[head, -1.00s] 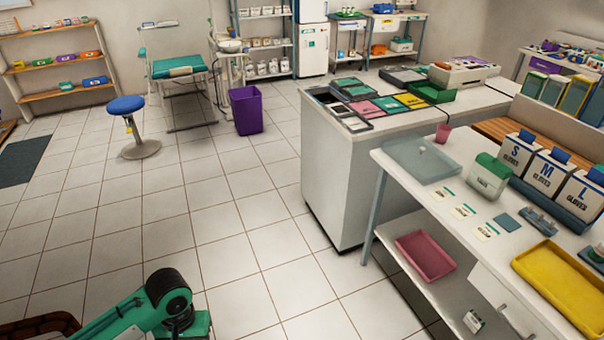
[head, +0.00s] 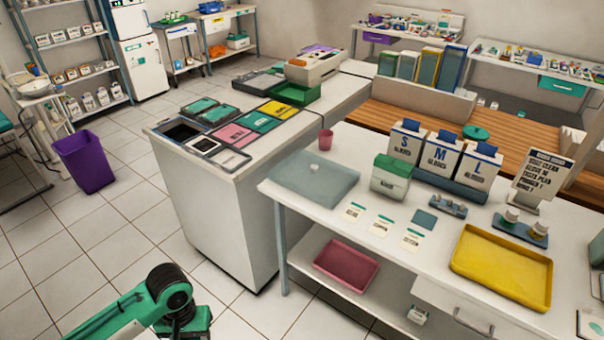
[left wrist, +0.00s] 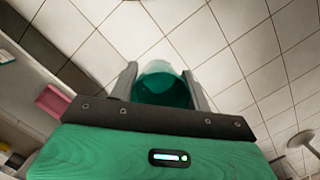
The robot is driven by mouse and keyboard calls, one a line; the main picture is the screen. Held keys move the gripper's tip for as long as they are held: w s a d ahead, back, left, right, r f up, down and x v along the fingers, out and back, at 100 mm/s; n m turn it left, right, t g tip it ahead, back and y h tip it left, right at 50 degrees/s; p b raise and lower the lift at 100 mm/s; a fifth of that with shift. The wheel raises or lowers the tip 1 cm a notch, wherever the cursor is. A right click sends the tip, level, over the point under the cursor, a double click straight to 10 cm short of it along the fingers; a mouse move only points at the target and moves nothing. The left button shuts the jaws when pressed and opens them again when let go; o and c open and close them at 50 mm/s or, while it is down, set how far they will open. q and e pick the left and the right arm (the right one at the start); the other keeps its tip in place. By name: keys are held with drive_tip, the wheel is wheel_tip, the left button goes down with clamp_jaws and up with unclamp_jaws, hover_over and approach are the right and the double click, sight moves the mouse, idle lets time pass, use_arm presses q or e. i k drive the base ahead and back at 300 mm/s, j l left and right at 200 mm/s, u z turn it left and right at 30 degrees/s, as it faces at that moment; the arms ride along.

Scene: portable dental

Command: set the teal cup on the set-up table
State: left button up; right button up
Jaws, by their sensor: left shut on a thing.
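The teal cup (left wrist: 162,90) is between the fingers of my left gripper (left wrist: 162,78) in the left wrist view. My left gripper is shut on it, and I look down past it to floor tiles. In the head view only my green left arm shows at the bottom left; the gripper and cup are out of that view. A white table (head: 315,213) stands to the right with gloves boxes, cards and trays on it; I cannot tell by any label whether it is the set-up table. My right gripper is not in view.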

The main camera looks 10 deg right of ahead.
sight(355, 157)
drive_tip(key=i+j+z, duration=0.25)
drive_tip(key=z, duration=0.15)
drive_tip(key=i+j+z, duration=0.15)
drive_tip(key=j+z, duration=0.25)
drive_tip(key=i+j+z, duration=0.15)
drive_tip(key=j+z, duration=0.25)
drive_tip(key=i+j+z, duration=0.1)
drive_tip(key=j+z, duration=0.2)
drive_tip(key=j, duration=0.25)
drive_tip(key=j+z, duration=0.25)
drive_tip(key=j, duration=0.3)
